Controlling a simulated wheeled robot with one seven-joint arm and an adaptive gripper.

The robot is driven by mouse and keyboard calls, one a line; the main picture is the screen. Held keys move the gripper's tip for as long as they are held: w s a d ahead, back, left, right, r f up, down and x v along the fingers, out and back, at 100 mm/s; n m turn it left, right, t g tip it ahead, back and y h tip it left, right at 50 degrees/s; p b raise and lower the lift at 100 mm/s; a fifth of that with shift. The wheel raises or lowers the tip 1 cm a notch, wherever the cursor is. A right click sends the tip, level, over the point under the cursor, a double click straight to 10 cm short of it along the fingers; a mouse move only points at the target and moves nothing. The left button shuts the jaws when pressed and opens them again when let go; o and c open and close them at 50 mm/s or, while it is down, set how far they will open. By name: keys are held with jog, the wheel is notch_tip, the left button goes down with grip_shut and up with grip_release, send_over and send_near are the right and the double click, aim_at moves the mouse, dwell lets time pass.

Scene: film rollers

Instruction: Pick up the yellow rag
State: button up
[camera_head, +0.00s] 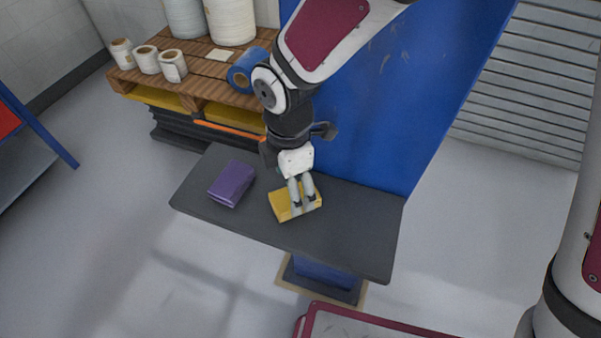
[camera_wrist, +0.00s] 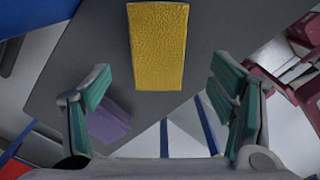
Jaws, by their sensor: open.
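The yellow rag (camera_head: 281,205) is a folded block lying on the dark grey table (camera_head: 350,235). In the wrist view the yellow rag (camera_wrist: 158,50) stands upright in the picture at the top middle, centred between the fingers and beyond their tips. My gripper (camera_head: 301,205) is over the rag in the head view and covers part of it. In the wrist view my gripper (camera_wrist: 162,85) is open, with green finger pads wide apart and nothing between them. I cannot tell from the head view whether the fingertips touch the rag.
A purple folded cloth (camera_head: 231,184) lies on the table left of the yellow rag. A blue panel (camera_head: 370,110) rises behind the table. A wooden pallet (camera_head: 190,80) with several rolls stands at the back left. The table's right part is clear.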

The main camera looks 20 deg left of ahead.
jog(key=shift+w+f+p, duration=0.15)
jog(key=shift+f+p, duration=0.1)
jog(key=shift+f, duration=1.05)
jog(key=shift+w+f+p, duration=0.1)
jog(key=shift+f+p, duration=0.15)
jog(key=shift+f, duration=1)
jog(key=c, duration=1.3)
jog(key=shift+o, duration=0.2)
jog(key=shift+r, duration=0.1)
